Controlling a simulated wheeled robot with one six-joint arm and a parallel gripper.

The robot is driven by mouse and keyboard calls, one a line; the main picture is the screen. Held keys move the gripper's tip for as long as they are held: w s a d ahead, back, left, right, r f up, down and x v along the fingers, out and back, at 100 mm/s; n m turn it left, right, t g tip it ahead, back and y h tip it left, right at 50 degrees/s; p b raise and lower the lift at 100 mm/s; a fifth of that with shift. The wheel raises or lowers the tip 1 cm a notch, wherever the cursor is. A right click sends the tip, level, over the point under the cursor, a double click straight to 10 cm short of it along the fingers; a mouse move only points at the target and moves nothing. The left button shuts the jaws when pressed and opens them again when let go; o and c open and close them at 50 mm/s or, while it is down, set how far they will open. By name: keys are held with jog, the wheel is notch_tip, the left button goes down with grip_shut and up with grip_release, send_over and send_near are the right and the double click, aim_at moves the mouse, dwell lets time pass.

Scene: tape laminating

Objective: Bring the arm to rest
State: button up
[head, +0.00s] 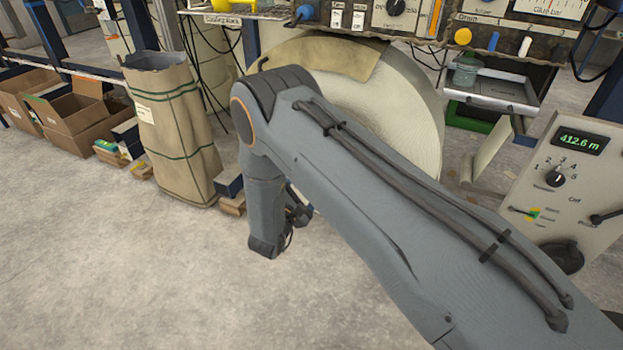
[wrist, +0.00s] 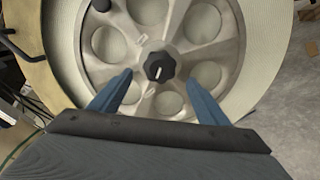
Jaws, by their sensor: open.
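My arm reaches from the lower right across the head view, bends at an elbow, and its forearm hangs down over the floor. My gripper is mostly hidden behind the forearm in the head view. In the wrist view my gripper (wrist: 158,97) shows two blue fingers spread apart with nothing between them. Beyond the fingers is a metal reel hub (wrist: 117,73) with round holes and a black star knob (wrist: 159,66) at its centre. The fingers appear apart from the knob. The large pale roll (head: 415,110) stands behind my arm in the head view.
A tall paper sack (head: 172,130) and open cardboard boxes (head: 72,105) stand at left. A control panel (head: 565,185) reading 412.6 m is at right. A small metal tray (head: 495,92) sits at upper right. The concrete floor (head: 130,270) is clear at lower left.

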jog(key=w+a+r+m+g+y, duration=0.3)
jog(key=w+a+r+m+y, duration=0.15)
jog(key=r, duration=0.35)
jog(key=s+d+r+m+g+y, duration=0.3)
jog(key=s+r+m+g+y, duration=0.3)
jog(key=s+r, duration=0.7)
jog(key=s+d+r+m+g+h, duration=0.1)
jog(key=s+d+r+m+g, duration=0.15)
jog(key=s+d, duration=0.55)
jog(key=s+d+r+m+g+h, duration=0.1)
jog(key=s+d+r+m+g, duration=0.2)
jog(key=s, duration=0.9)
jog(key=s+d+r+m+g+h, duration=0.2)
jog(key=s+d+m+g, duration=0.1)
jog(key=s+d, duration=0.55)
jog(key=s+d+r+m+p, duration=0.1)
jog(key=d+r+m+p, duration=0.2)
jog(key=d+r+p, duration=0.5)
notch_tip(320, 180, up, 3)
jog(key=p, duration=1.2)
jog(key=shift+d+f, duration=0.15)
jog(key=shift+d, duration=0.1)
